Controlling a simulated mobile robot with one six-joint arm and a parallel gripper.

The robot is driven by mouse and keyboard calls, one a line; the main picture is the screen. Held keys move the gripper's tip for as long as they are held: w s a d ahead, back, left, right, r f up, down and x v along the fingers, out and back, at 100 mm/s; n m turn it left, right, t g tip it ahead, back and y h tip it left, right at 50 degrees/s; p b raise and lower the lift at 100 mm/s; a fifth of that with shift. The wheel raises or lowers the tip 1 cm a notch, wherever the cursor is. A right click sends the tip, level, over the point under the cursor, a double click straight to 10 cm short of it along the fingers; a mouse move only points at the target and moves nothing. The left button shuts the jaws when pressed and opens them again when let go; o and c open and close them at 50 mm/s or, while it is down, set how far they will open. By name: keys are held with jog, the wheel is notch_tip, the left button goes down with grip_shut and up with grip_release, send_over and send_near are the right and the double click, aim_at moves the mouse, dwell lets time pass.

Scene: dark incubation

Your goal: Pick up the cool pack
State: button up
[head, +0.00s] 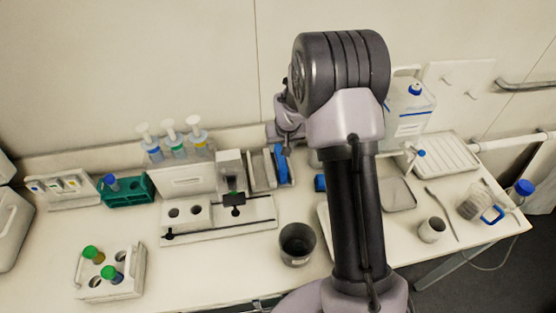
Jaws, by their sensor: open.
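A blue slab, which looks like the cool pack (281,163), stands on edge in a pale upright rack (261,172) at the back middle of the bench. My gripper (284,145) is small in the head view, just above the slab's top end and in front of the back wall. Its jaws are open, and I see nothing held in them. Whether the fingertips touch the slab or stand apart from it cannot be told. My arm hides part of the bench to the right of the rack.
A dark cup (297,244) stands in front. A tube rack (110,275) is at the front left. A jug (410,105) and white tray (445,155) are at the right.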

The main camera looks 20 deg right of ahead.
aim_at(280, 155)
jog(key=x, duration=0.7)
jog(key=shift+a+f, duration=0.1)
jog(key=shift+a, duration=0.05)
jog(key=shift+s, duration=0.15)
jog(key=shift+f+b, duration=0.2)
jog(key=shift+b, duration=0.55)
grip_shut()
dwell(1.2)
